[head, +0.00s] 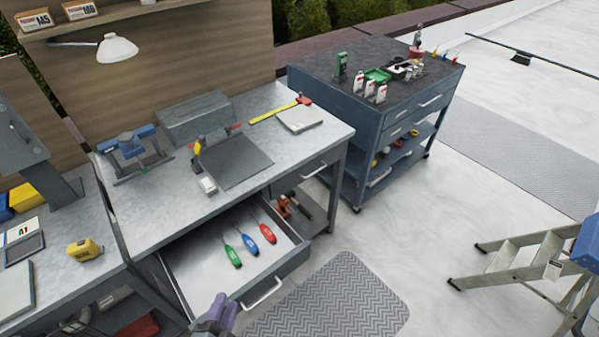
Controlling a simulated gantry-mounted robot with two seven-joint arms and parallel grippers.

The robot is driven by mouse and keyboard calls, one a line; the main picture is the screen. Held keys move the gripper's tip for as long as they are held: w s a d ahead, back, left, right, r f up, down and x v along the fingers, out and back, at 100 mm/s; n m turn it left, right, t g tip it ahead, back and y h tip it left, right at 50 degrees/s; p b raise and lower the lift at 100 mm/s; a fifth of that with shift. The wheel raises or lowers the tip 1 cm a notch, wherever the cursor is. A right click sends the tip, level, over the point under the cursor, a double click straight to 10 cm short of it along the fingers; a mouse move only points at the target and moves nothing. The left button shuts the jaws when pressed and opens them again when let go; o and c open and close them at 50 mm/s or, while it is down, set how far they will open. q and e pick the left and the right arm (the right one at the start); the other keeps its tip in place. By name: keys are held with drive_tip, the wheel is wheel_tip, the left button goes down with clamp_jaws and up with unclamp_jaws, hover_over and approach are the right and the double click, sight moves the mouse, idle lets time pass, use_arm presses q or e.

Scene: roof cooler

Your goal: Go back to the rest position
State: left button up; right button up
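My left gripper (217,312) shows only as a small grey and purple part at the bottom edge, in front of the open drawer (195,270). Most of it is cut off by the frame, and I cannot tell whether it is open or shut. My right gripper is not in view. The drawer is pulled out under the metal workbench (140,205). A green-handled tool (233,256), a blue-handled tool (249,243) and a red-handled tool (267,233) lie in it, apart from the gripper.
The drawer's handle (262,294) juts out near my gripper. A patterned mat (335,300) lies on the floor to the right. A tool cart (350,115) stands at the back and a stepladder (530,255) at the right. The floor between them is clear.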

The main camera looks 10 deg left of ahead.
use_arm(q)
drive_tip(key=s+n+g+p, duration=0.2)
drive_tip(key=s+n+g, duration=0.8)
drive_tip(key=s+g, duration=0.25)
wheel_tip(320, 180, up, 32)
drive_tip(key=p, duration=3.1)
wheel_tip(320, 180, down, 54)
drive_tip(key=b, duration=5.3)
drive_tip(key=shift+a, duration=0.35)
drive_tip(key=shift+r, duration=0.15)
